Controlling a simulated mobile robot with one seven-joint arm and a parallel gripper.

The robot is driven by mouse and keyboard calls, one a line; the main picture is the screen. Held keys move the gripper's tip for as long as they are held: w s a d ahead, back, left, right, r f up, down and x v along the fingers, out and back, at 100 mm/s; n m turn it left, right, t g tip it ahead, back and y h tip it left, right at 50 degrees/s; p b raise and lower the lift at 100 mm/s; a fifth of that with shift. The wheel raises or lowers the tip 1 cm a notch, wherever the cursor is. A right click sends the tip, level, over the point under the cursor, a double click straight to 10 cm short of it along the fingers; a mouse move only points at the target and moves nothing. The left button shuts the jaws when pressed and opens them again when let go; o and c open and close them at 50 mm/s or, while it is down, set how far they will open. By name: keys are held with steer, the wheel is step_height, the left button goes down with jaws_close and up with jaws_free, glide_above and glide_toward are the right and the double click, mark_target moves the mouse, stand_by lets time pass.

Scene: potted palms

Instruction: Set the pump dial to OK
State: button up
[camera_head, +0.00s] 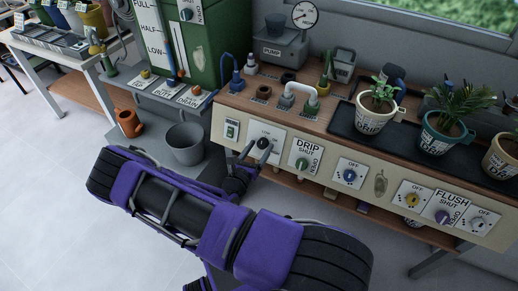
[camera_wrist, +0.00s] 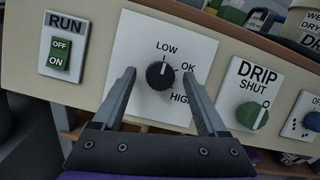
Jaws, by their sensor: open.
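The pump dial (camera_wrist: 160,76) is a round black knob on a white plate (camera_wrist: 205,48) marked LOW, OK and HIGH. Its white mark points up, towards LOW rather than OK at the upper right. In the head view the dial (camera_head: 264,143) shows on the front panel just beyond my gripper (camera_head: 246,156). In the wrist view my gripper (camera_wrist: 159,78) is open, one finger on each side of the dial, with gaps visible between fingers and knob. Whether the fingertips reach the knob's depth I cannot tell.
A green RUN switch (camera_wrist: 60,55) sits left of the dial plate. A green DRIP dial (camera_wrist: 252,115) sits close on the right, with a blue dial (camera_head: 350,175) further right. Potted plants (camera_head: 376,106) and pipes stand on the bench above. A grey bucket (camera_head: 186,143) stands left.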

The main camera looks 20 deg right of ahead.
jaws_close()
stand_by(0.3)
steer(key=shift+m, duration=0.3)
steer(key=m+g, duration=0.1)
steer(key=m, duration=0.2)
steer(key=m+g+h, duration=0.1)
steer(key=m, duration=0.2)
steer(key=shift+w+a+m+g, duration=0.15)
steer(key=shift+m+g, duration=0.25)
steer(key=m+g, duration=0.1)
steer(key=m, duration=0.2)
steer(key=m+g, duration=0.1)
steer(key=m, duration=0.3)
steer(key=shift+w+r, duration=0.1)
steer(key=shift+r, duration=0.1)
steer(key=shift+g, duration=0.4)
jaws_free()
